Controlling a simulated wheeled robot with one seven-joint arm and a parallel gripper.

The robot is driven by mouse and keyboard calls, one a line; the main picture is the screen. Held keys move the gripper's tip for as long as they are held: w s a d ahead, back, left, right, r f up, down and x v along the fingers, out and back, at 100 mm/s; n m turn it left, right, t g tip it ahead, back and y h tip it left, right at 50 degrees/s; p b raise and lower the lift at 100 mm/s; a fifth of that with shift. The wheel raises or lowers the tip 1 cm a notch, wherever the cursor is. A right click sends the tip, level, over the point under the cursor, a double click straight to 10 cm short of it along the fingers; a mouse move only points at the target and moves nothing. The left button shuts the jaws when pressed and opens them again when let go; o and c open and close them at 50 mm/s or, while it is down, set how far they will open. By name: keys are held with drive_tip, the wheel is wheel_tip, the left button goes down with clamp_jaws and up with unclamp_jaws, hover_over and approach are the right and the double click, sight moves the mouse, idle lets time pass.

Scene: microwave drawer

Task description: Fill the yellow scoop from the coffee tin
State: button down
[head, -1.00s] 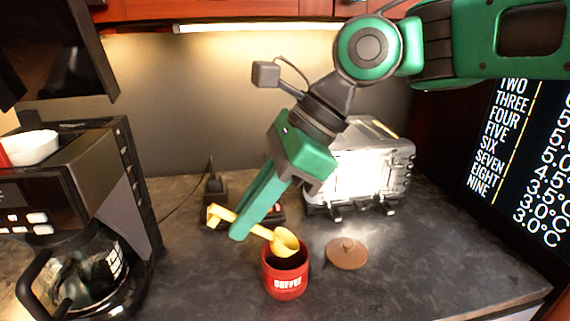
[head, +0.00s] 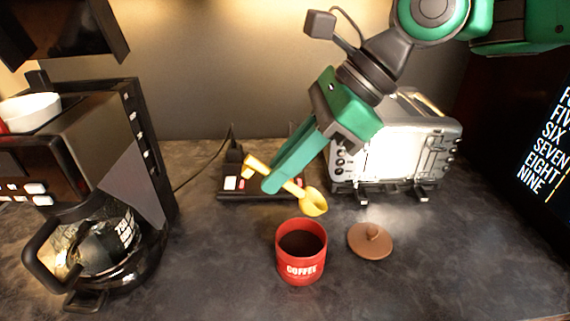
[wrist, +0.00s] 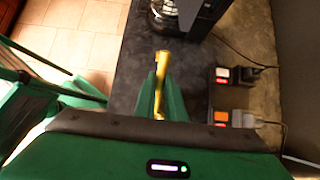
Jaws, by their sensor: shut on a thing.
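The red coffee tin (head: 302,262) stands open on the dark counter, with dark coffee (head: 301,242) showing inside. My gripper (head: 270,186) is shut on the handle of the yellow scoop (head: 314,202) and holds it above and behind the tin in the head view. The scoop's bowl hangs at the right, above the tin's rim in the picture and apart from it. Whether the bowl holds coffee I cannot tell. In the wrist view the scoop's handle (wrist: 161,80) shows between my fingers; its bowl is hidden there.
A brown lid (head: 370,241) lies on the counter right of the tin. A silver toaster (head: 395,150) stands behind it. A coffee maker with a glass carafe (head: 105,245) is at the left. A power strip (head: 232,188) with a cord lies behind. The front right counter is clear.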

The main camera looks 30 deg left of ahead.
wheel_tip(320, 180, down, 11)
drive_tip(key=shift+f, duration=0.15)
idle(1.7)
idle(0.3)
drive_tip(key=shift+s+a, duration=0.1)
drive_tip(key=shift+s, duration=0.05)
idle(0.8)
drive_tip(key=shift+s+a+f+t+h, duration=0.15)
drive_tip(key=shift+a+t+h, duration=0.15)
drive_tip(key=shift+h, duration=0.2)
drive_tip(key=shift+s+a+f+t+h, duration=0.15)
drive_tip(key=shift+t+h, duration=0.15)
drive_tip(key=shift+h, duration=0.2)
drive_tip(key=shift+d+f, duration=0.1)
drive_tip(key=shift+f, duration=0.1)
idle(0.7)
drive_tip(key=shift+r, duration=0.25)
drive_tip(key=shift+a+r+h, duration=0.15)
drive_tip(key=shift+r+h, duration=0.05)
drive_tip(key=shift+r, duration=0.3)
drive_tip(key=shift+a+r+h, duration=0.15)
drive_tip(key=shift+r+h, duration=0.05)
drive_tip(key=shift+r, duration=0.25)
drive_tip(key=shift+r+t, duration=0.2)
drive_tip(key=shift+t, duration=0.1)
